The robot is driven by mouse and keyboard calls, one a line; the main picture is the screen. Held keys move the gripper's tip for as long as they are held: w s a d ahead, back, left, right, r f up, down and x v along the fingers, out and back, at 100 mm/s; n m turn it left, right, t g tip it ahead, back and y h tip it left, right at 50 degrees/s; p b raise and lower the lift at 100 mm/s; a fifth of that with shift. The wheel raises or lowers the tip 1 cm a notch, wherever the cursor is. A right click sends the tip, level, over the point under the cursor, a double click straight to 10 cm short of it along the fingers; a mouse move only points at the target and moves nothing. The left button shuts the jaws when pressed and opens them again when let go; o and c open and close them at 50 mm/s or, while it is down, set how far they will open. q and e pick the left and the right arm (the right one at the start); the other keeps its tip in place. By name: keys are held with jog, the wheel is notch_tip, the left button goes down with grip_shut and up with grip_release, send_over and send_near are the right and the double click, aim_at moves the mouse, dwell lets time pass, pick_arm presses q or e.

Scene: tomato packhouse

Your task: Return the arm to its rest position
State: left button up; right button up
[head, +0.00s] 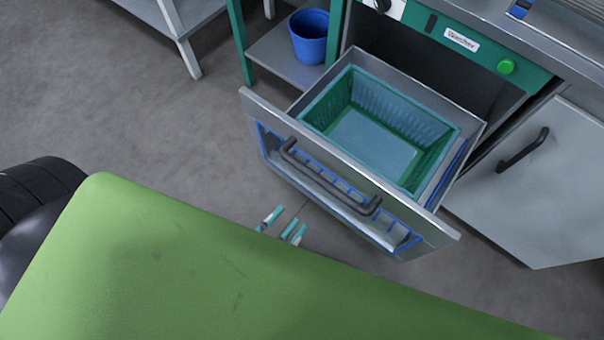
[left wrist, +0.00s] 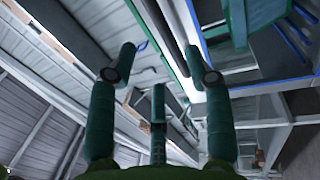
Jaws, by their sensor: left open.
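My left gripper (head: 284,226) shows only by its teal and pale fingertips, just past the edge of my large green arm link, which hides the rest of it. The fingertips appear close in front of the open drawer's front (head: 345,190), below its dark bar handle (head: 325,182); I cannot tell the exact gap. In the left wrist view, the teal fingers of this gripper (left wrist: 160,75) stand apart with nothing between them. That view looks up past the fingers to roof panels and beams. My right gripper is in neither view.
The pulled-out drawer holds an empty green crate (head: 448,152). A blue bucket (head: 310,40) stands on a low shelf to its left. A grey cabinet door (head: 550,190) with a dark handle is at the right. Bare concrete floor (head: 130,110) lies open at the left.

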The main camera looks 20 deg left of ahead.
pick_arm(q)
jog(key=shift+s+a+f, duration=0.1)
jog(key=shift+s+a, duration=0.05)
jog(key=shift+s, duration=0.4)
